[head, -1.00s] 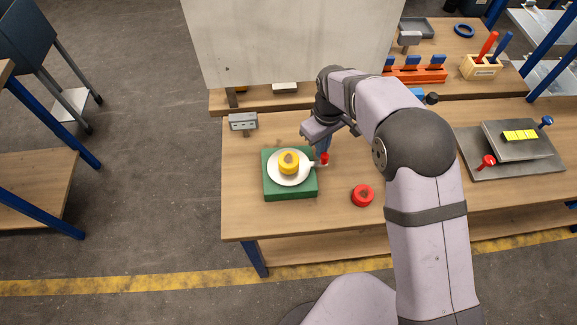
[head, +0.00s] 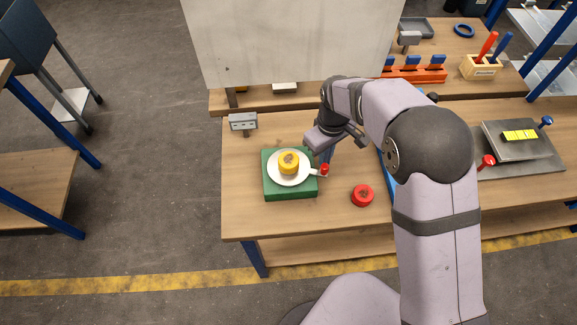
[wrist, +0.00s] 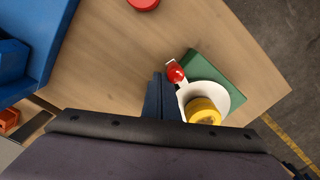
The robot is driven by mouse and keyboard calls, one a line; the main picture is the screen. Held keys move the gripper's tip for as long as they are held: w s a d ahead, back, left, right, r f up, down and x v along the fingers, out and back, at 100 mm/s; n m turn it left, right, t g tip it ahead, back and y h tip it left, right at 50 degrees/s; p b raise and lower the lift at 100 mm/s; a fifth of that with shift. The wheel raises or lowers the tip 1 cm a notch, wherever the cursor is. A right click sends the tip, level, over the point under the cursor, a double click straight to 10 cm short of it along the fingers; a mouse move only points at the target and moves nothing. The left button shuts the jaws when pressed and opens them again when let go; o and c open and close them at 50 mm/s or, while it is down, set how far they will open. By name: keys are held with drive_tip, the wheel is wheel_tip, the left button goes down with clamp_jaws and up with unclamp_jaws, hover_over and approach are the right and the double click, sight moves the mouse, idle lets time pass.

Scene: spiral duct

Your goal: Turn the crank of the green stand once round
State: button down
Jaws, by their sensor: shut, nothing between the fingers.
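The green stand (head: 290,193) sits on the wooden table, with a white disc (head: 278,180) and a yellow hub (head: 288,162) on top. The crank's white arm (head: 315,173) points right and slightly toward the front, with a red handle (head: 324,170) at its end. My gripper (head: 325,158) is shut and empty, just behind the red handle. In the wrist view the dark fingertips (wrist: 159,79) lie right beside the red handle (wrist: 176,74); whether they touch is hard to tell.
A loose red round piece (head: 362,195) lies on the table right of the stand. A small grey block (head: 243,121) stands behind it. A blue bin (wrist: 28,60) and a grey plate with a red knob (head: 486,161) lie to the right. The front left tabletop is clear.

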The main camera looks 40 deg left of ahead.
drive_tip(key=shift+s+d, duration=0.6)
drive_tip(key=shift+s, duration=0.2)
drive_tip(key=shift+s+d, duration=0.25)
drive_tip(key=shift+s, duration=0.25)
drive_tip(key=shift+s+d, duration=0.25)
drive_tip(key=shift+s, duration=0.2)
drive_tip(key=shift+s+d, duration=0.2)
drive_tip(key=shift+s, duration=0.8)
